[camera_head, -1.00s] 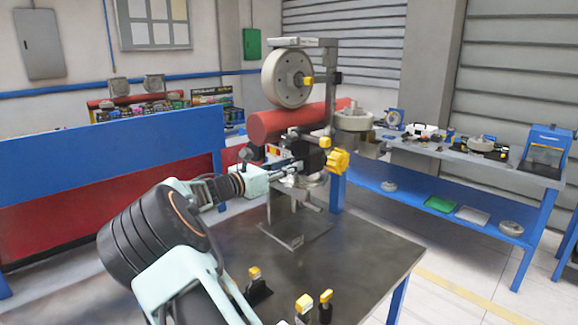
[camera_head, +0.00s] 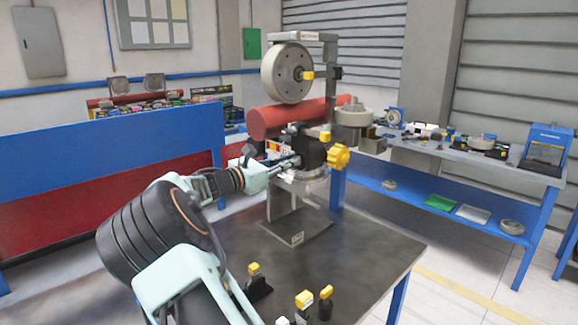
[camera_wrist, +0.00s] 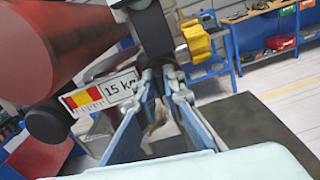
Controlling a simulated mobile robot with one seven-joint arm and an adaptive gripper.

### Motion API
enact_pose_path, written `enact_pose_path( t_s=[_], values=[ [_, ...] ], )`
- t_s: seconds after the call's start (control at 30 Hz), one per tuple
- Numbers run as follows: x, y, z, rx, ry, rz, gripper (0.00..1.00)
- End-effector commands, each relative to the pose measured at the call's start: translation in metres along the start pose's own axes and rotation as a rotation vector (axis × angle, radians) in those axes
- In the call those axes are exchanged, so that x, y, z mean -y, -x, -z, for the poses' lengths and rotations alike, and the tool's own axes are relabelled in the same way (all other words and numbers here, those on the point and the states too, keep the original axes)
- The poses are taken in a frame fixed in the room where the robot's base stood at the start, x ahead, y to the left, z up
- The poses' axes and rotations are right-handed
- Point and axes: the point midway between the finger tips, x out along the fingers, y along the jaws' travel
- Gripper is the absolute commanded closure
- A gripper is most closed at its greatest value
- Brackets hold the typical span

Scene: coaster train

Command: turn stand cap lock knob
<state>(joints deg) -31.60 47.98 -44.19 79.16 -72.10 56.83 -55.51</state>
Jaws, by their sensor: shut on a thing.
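The test stand (camera_head: 293,225) stands upright on the dark table, bearing a red cylinder (camera_head: 290,118), a large grey wheel and a black block. My gripper (camera_head: 296,161) reaches it from the left, just below the red cylinder. In the wrist view my gripper (camera_wrist: 163,78) has its two fingers closing in at the black block's underside, shut on a small part there, taken as the cap lock knob. The fingertips mostly hide that part. A yellow lobed knob (camera_head: 338,157) sits right of the fingers, apart from them; it also shows in the wrist view (camera_wrist: 197,40).
A label reading "15 kg" (camera_wrist: 103,92) and a round black knob (camera_wrist: 47,121) lie close left of my fingers. Small yellow-topped pieces (camera_head: 304,305) stand at the table's front. The table's right part is clear. A blue-framed bench (camera_head: 440,200) stands behind right.

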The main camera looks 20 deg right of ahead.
Motion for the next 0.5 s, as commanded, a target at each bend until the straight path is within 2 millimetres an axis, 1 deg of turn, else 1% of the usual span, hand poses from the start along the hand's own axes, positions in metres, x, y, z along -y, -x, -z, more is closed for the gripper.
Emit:
enact_pose_path(
  t_s=[0.03,0.5],
  values=[
    [0.0010,0.0001,0.0045,0.000,-0.037,0.000,1.00],
    [0.0059,0.0002,0.0085,-0.002,-0.474,0.000,1.00]
  ],
)
